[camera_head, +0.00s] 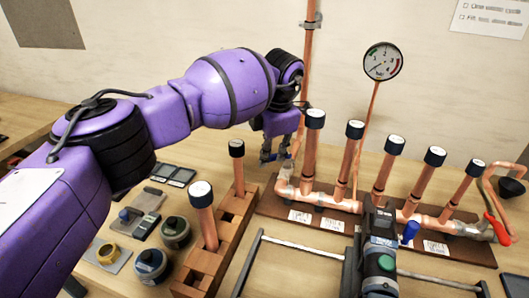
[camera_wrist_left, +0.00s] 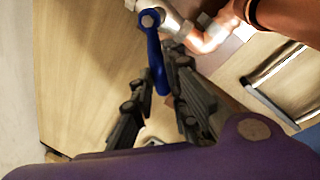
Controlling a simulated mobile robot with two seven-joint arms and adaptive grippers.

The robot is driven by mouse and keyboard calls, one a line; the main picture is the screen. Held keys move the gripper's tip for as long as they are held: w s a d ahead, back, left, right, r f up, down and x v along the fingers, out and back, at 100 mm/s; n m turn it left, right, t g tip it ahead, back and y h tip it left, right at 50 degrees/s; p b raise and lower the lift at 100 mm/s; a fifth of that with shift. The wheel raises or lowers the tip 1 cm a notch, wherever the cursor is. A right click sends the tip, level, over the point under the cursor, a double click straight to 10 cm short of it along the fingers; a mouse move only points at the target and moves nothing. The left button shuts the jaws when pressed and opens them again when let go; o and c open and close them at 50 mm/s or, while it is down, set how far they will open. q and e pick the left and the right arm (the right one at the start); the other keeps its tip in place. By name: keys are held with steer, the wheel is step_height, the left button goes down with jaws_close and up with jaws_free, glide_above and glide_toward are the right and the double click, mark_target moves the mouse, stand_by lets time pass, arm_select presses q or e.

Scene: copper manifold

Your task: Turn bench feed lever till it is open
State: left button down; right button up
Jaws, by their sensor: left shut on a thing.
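In the left wrist view a blue lever (camera_wrist_left: 155,52) hangs from a bolt on a grey metal valve at the left end of the copper manifold. My left gripper (camera_wrist_left: 161,84) is shut on its lower part, one dark finger on each side. In the head view my left gripper (camera_head: 275,154) is at the manifold's left end, above the table, and the lever is mostly hidden there. The copper manifold (camera_head: 340,202) lies on a brown board with several capped upright pipes. My right gripper is not in view.
A pressure gauge (camera_head: 383,61) stands behind the manifold. A red lever (camera_head: 497,228) is at its right end. In front are a black tool (camera_head: 380,262) with a green button, metal rails, a wooden block (camera_head: 228,226) with capped pipes, and several round tins (camera_head: 151,265).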

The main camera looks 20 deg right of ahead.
arm_select(q)
steer(key=c, duration=1.7)
jaws_free()
steer(key=r, duration=0.4)
steer(key=s+r, duration=0.1)
steer(key=r, duration=0.3)
steer(key=s+r, duration=0.1)
steer(key=r, duration=0.3)
steer(key=shift+s+d, duration=0.15)
steer(key=shift+d, duration=0.05)
